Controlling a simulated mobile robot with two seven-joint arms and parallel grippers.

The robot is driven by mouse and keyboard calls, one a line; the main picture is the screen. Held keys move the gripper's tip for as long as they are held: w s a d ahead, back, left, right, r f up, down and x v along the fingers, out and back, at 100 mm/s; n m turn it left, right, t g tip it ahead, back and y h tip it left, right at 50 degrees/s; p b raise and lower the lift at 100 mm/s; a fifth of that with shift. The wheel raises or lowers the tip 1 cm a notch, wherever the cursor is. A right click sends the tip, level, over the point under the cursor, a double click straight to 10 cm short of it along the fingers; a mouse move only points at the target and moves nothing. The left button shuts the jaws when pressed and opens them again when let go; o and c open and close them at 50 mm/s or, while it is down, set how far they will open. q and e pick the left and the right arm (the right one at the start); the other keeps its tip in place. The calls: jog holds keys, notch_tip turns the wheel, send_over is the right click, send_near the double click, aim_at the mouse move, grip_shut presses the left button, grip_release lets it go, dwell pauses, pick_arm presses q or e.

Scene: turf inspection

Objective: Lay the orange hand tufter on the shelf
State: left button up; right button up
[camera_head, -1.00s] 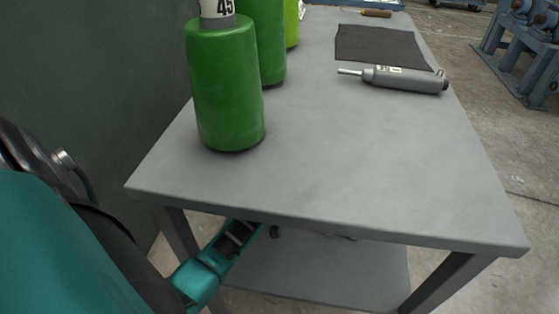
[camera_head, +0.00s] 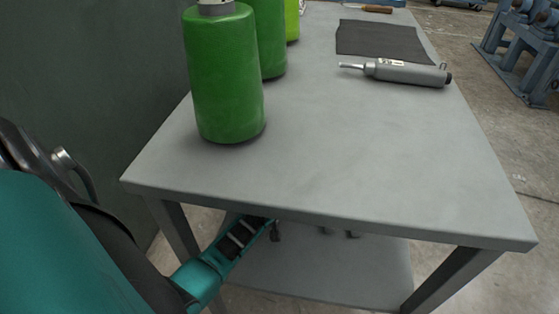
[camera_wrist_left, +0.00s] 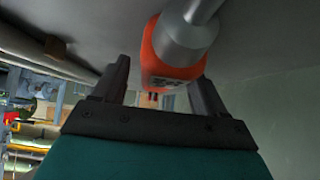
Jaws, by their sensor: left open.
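The orange hand tufter (camera_wrist_left: 152,56) shows in the left wrist view as an orange body with a grey metal collar and rod. It lies between and just past the tips of my left gripper (camera_wrist_left: 162,72), whose two dark fingers stand apart on either side of it. In the head view my left gripper (camera_head: 272,231) reaches under the front edge of the table top, above the lower shelf (camera_head: 320,282). The orange tufter is hidden by the table top there. My right gripper is not in view.
On the table top (camera_head: 330,150) stand several green cones (camera_head: 225,80) at the left. A grey tufter (camera_head: 408,73) lies by a dark mat (camera_head: 380,40) at the back right. Small dark parts (camera_head: 338,232) show under the top. The front right of the top is clear.

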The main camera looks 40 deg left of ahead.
pick_arm(q)
jog(key=shift+s+r, duration=0.1)
jog(key=shift+r, duration=0.2)
jog(key=p+v, duration=0.5)
jog(key=v, duration=0.6)
jog(key=shift+s+d+r, duration=0.15)
jog(key=shift+s, duration=0.1)
jog(key=s+d+r+m+t+h, duration=0.2)
jog(key=s+d+r+m+h, duration=0.15)
jog(key=d, duration=0.55)
jog(key=s+d+r+m+t+h, duration=0.15)
jog(key=s+d+m+h, duration=0.3)
jog(key=d, duration=0.45)
jog(key=s+a+r+y+p, duration=0.1)
jog(key=a+r+p, duration=0.2)
jog(key=r+p, duration=0.3)
jog(key=p, duration=0.3)
jog(key=shift+y+p, duration=0.3)
jog(key=shift+p, duration=0.1)
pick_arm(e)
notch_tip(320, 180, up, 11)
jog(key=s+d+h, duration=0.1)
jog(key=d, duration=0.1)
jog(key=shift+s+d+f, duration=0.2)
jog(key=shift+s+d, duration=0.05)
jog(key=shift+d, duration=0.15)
